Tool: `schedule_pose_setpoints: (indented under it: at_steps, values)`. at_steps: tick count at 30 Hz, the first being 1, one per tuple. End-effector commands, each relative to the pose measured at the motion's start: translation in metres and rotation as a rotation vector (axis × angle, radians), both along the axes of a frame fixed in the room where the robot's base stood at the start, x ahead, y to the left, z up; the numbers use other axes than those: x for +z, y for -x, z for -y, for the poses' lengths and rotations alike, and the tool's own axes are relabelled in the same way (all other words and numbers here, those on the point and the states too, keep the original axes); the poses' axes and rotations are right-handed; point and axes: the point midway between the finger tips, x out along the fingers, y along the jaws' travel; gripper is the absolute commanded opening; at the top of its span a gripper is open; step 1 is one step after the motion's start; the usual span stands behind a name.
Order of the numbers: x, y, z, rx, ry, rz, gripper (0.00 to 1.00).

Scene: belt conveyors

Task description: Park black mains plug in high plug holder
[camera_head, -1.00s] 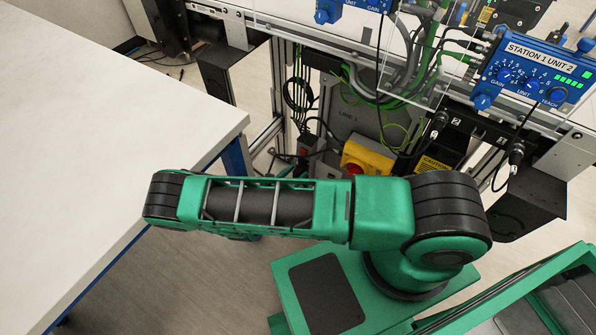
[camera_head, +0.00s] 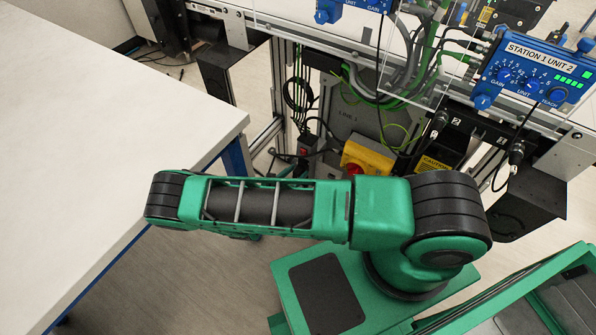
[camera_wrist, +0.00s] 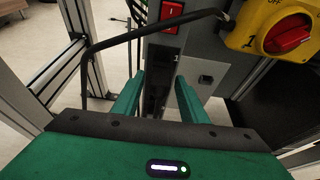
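My gripper (camera_wrist: 158,88) shows in the wrist view with its two green fingers apart and nothing clearly held between them. Beyond them is a grey upright unit with a dark strip (camera_wrist: 157,82), a red switch (camera_wrist: 172,12) and a small label 1. I cannot make out the black mains plug for sure. In the head view, black plug-like connectors (camera_head: 438,124) and (camera_head: 516,152) sit in a dark numbered rail (camera_head: 477,138) under the blue unit, with cables; I cannot tell whether this rail is the high plug holder. My arm hides my gripper there.
A black cable (camera_wrist: 150,32) arches across the wrist view near my fingers. A yellow box with a red rotary knob (camera_wrist: 287,36) is at upper right; the yellow box (camera_head: 366,157) also shows in the head view. A white table (camera_head: 100,120) fills the left.

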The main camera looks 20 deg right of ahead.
Motion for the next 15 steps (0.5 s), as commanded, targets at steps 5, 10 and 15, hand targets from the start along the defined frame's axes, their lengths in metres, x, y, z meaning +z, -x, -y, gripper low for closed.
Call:
schedule_pose_setpoints:
  at_steps: [5,10,15]
  values:
    - [-0.0001,-0.0002,-0.0002,0.000,0.000,0.000,0.39]
    - [-0.0001,-0.0002,-0.0003,0.000,0.000,0.000,0.10]
    - [0.0001,-0.0003,-0.0003,0.000,0.000,0.000,0.00]
